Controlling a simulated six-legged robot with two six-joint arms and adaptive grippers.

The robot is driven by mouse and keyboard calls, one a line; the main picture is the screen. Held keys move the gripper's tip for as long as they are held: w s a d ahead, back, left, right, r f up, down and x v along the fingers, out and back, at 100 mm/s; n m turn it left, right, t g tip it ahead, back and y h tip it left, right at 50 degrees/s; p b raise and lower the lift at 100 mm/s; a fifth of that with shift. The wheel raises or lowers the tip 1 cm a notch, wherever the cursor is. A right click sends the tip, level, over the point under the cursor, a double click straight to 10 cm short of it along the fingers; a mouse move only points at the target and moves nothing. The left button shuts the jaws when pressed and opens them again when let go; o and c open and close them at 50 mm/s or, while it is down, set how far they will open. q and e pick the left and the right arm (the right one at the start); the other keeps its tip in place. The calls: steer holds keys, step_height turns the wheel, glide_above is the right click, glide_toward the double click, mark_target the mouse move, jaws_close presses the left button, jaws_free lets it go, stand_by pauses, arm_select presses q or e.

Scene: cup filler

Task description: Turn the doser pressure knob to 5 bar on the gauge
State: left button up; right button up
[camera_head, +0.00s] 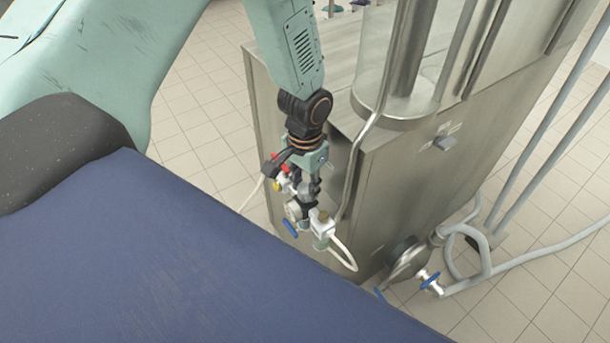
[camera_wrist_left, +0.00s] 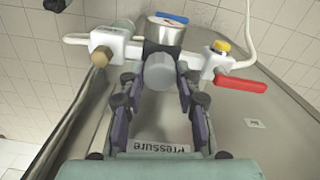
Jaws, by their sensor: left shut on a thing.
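The grey pressure knob (camera_wrist_left: 160,73) sits between the fingertips of my left gripper (camera_wrist_left: 159,88) in the left wrist view. The fingers are closed on its sides. In the head view my left gripper (camera_head: 308,188) reaches down from above to the doser fittings and hides most of the knob. The round metal gauge (camera_wrist_left: 163,34) is just behind the knob, and it also shows in the head view (camera_head: 293,210). Its reading cannot be made out. A "Pressure" label (camera_wrist_left: 160,147) lies between my fingers, upside down. My right gripper is not in view.
A red lever (camera_wrist_left: 240,85) and a yellow cap (camera_wrist_left: 221,46) are close on the right. A brass fitting (camera_wrist_left: 100,57) is on the left. The steel machine cabinet (camera_head: 420,195) stands beside the arm. A blue valve handle (camera_head: 290,228) is below the gauge.

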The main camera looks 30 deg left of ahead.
mark_target(305, 187)
arm_select(q)
steer(key=shift+w+r+m+p, duration=0.1)
steer(key=shift+m+p, duration=0.7)
steer(key=shift+m, duration=0.4)
steer(key=o, duration=1.2)
steer(key=shift+c, duration=0.2)
step_height(305, 187, up, 12)
